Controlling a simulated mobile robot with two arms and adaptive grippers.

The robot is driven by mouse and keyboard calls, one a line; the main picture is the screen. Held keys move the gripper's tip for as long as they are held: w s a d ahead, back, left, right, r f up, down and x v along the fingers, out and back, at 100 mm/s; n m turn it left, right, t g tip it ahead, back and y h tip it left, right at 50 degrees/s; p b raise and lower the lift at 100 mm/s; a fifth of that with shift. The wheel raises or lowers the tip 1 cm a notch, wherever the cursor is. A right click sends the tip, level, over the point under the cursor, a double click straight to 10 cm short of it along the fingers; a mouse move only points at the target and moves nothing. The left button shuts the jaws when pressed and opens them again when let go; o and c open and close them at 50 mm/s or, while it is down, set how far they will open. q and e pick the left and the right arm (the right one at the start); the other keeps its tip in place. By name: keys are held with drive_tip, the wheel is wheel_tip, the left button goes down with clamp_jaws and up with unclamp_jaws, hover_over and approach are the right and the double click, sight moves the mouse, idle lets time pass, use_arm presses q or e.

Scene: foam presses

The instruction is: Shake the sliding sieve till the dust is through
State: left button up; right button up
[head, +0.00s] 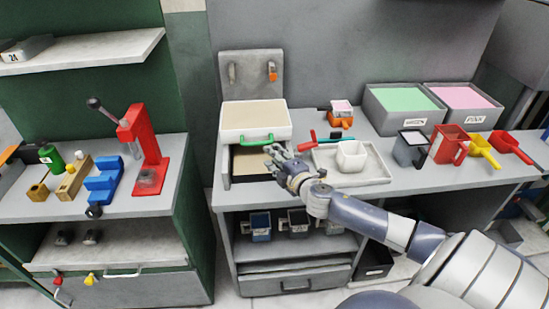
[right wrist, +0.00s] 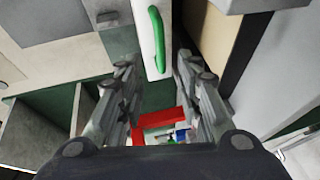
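The sliding sieve (head: 240,121) is a white box with a beige surface, on a stand at the left end of the middle bench. Its green handle (head: 257,140) is on the front side. Under the sieve is an open space with a beige and dark tray (head: 247,163). My right gripper (head: 271,156) is open and empty, just in front of and below the handle. In the right wrist view the handle (right wrist: 157,38) shows beyond the spread fingertips (right wrist: 158,64), and the fingers do not appear to touch it. My left gripper is not in view.
Right of my gripper are a pale tray (head: 378,166) with a white cup (head: 351,156) and a red crank (head: 307,143). Bins of green (head: 404,99) and pink foam stand behind. A red press (head: 150,150) stands on the left bench, across a gap.

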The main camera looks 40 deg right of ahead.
drive_tip(key=shift+c, duration=0.2)
drive_tip(key=w+a+m+t+y+b, duration=0.2)
drive_tip(key=a+m+y+b, duration=0.15)
drive_tip(key=a+m, duration=0.35)
drive_tip(key=w+a+m+t+y+b, duration=0.2)
drive_tip(key=a+m+b, duration=0.2)
drive_tip(key=a+m, duration=0.2)
drive_tip(key=r+m+t+h+b, duration=0.2)
drive_tip(key=m+h, duration=0.1)
drive_tip(key=m, duration=0.4)
drive_tip(key=m+g+h+b, duration=0.45)
drive_tip(key=m+h, duration=0.65)
drive_tip(key=m, duration=0.9)
approach(257, 143)
drive_tip(key=shift+s+f+y, duration=0.1)
drive_tip(key=shift+f+y, duration=0.1)
drive_tip(key=shift+y, duration=0.05)
drive_tip(key=shift+d, duration=0.15)
drive_tip(key=x, duration=1)
drive_tip(key=shift+w+d+b, duration=0.1)
drive_tip(key=shift+w+b, duration=0.25)
drive_tip(key=shift+b, duration=0.05)
